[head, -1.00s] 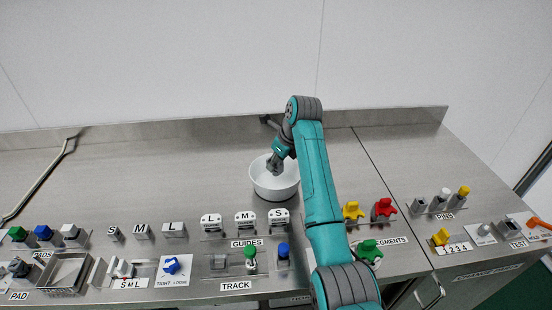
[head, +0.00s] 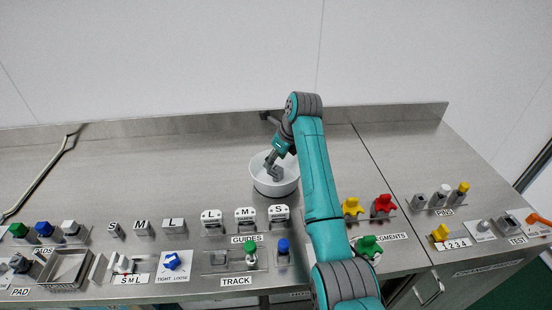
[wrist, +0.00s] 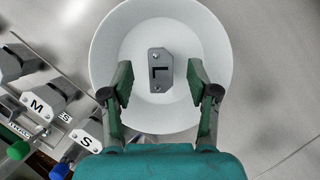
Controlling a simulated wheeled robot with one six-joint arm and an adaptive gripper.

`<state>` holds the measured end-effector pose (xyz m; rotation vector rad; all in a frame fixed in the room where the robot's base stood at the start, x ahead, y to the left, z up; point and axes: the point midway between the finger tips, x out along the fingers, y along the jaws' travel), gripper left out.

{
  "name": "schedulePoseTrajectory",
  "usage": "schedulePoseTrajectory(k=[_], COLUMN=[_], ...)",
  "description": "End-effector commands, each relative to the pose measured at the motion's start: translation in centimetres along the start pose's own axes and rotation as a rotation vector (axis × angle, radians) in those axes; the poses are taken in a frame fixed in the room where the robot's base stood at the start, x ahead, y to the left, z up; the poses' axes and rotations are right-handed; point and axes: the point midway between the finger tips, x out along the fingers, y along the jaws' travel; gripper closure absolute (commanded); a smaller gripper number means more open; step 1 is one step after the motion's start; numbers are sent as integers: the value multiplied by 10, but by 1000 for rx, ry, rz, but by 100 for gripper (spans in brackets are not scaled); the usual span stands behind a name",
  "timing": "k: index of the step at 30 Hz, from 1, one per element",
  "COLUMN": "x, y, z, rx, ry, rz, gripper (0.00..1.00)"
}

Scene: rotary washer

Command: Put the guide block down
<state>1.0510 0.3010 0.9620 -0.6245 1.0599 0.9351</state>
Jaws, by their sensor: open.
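The guide block is a small grey piece with a dark notch and two holes (wrist: 160,62). In the wrist view it is inside the white round bowl (wrist: 115,45), apparently on its floor. My gripper (wrist: 160,85) is open, with one finger on each side of the block and a visible gap to both. In the head view, my gripper (head: 271,166) reaches down into the bowl (head: 275,188). The block is hard to tell from the fingers there.
White-faced L, M and S blocks (head: 245,219) stand at the GUIDES label, in front of the bowl. The TRACK fixture (head: 222,261) is nearer the front edge. Yellow and red segments (head: 383,206) stand to the right.

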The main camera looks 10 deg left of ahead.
Motion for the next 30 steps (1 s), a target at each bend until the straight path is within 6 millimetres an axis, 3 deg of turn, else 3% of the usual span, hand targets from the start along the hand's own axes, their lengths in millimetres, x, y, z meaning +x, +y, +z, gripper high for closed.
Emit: schedulePoseTrajectory(k=[18, 30], x=[-60, -62], y=[0, 0], z=[25, 26], rx=[-1, -9], ry=[-1, -5], rz=[-1, -7], gripper=[41, 41])
